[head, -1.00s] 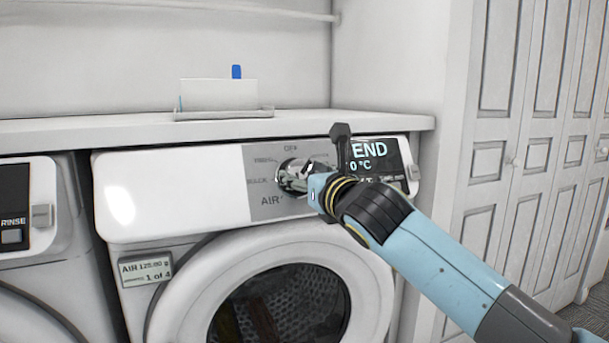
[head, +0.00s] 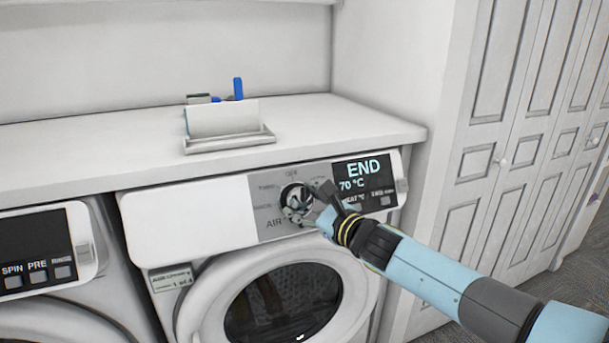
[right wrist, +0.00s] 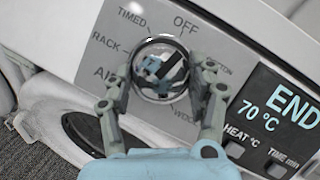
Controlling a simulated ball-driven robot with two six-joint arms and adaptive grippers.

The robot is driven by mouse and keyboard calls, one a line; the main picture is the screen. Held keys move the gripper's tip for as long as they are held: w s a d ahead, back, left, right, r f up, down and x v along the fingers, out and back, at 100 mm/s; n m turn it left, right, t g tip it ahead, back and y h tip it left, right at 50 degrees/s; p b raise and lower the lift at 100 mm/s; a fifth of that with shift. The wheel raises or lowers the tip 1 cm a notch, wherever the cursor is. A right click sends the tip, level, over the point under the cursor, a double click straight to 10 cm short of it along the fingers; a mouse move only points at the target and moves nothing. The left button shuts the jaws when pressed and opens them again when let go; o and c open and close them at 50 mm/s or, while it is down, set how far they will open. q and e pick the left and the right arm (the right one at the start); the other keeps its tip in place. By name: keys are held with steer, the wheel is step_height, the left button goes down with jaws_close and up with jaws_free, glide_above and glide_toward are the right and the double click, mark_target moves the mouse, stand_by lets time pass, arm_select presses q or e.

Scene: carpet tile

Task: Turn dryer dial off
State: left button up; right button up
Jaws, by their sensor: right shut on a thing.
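The dryer dial (head: 293,192) is a round chrome knob on the grey part of the dryer's control panel. It also shows in the right wrist view (right wrist: 160,68), between my fingers, with OFF printed above it. Which mark the dial points to cannot be told. My right gripper (head: 303,208) is at the dial from the lower right and is shut on it. In the right wrist view its fingers (right wrist: 163,92) stand on the left and right sides of the dial. The display (head: 364,183) reads END and 70 °C. My left gripper is not in view.
The dryer's round door (head: 215,310) is closed below the panel. A white shelf (head: 90,150) runs above it, carrying a tray (head: 230,143) with a white card and a blue item. Another machine (head: 40,262) stands at left. White panelled doors (head: 490,150) stand at right.

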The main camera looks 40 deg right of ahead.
steer(key=shift+w+d+r+n+y+p, duration=0.1)
steer(key=shift+r+n+y+p, duration=0.3)
steer(key=shift+n+p, duration=0.6)
steer(key=shift+f+n+g+y+p, duration=0.2)
steer(key=shift+n+g+y+p, duration=0.1)
steer(key=shift+n+g+p, duration=0.3)
steer(key=shift+f, duration=0.1)
steer(key=o, duration=1.2)
steer(key=v, duration=0.7)
steer(key=shift+s, duration=0.3)
steer(key=shift+f, duration=0.1)
